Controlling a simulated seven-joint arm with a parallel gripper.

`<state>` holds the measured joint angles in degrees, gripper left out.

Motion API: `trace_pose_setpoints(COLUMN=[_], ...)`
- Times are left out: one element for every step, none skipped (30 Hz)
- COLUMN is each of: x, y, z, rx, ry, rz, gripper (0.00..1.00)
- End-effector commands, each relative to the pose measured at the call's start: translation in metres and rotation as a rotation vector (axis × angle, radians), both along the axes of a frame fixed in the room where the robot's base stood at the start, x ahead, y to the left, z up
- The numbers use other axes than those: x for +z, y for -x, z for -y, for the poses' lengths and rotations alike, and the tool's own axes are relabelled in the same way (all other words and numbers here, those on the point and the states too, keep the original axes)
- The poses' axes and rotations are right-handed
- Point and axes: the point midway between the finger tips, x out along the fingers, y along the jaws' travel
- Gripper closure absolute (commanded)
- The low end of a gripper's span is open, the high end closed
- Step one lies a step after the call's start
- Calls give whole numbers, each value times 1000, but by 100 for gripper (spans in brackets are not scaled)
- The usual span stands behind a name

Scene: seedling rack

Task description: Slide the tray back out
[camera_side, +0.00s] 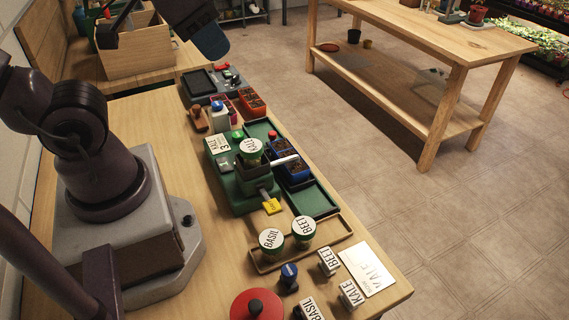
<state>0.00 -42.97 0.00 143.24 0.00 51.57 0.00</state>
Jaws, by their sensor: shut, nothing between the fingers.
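The blue tray (284,148) has dark soil-like cells and sits in a dark green channel (314,201) on the bench. It is at the right side of a green press-like machine (228,185). A round green-rimmed white disc marked KALE (251,147) sits on top of the machine. A white bar (284,160) reaches from the machine over the tray and hides part of it. Bare channel floor shows in front of the tray and behind it.
Discs marked BASIL (270,240) and BEET (304,227) stand in a wooden tray (345,226) at the channel's near end. A yellow tag (272,206) juts from the machine. An orange tray (251,101) lies beyond. Several stamps and a red round object (257,306) crowd the near bench.

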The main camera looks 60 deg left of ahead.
Motion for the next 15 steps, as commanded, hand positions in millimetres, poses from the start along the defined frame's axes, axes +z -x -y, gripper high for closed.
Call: trace_pose_setpoints(x=[0, 0, -3, -7, -11, -17, -21, -25, -31, -35, -40, -46, -52, -57, -65], y=[0, 0, -1, -2, -3, -6, -9, -13, -20, -25, -31, -39, -46, -52, -60], z=[0, -2, -4, -6, -8, -12, -15, -19, -25, -30, -35, -42, -48, -54, -62], rx=[2, 9, 21, 30, 42, 59, 74, 91, 113, 123, 124, 109, 89, 64, 21], ry=[0, 0, 0, 0, 1, 1, 1, 2, 3, 1, -4, -15, -24, -34, -46], rz=[0, -2, -17, -35, -57, -90, -117, -145, -186, -215, -244, -281, -308, -333, -366], gripper=[86, 79, 70, 63, 56, 52, 52, 52, 52, 52, 52, 52, 52, 52, 52])
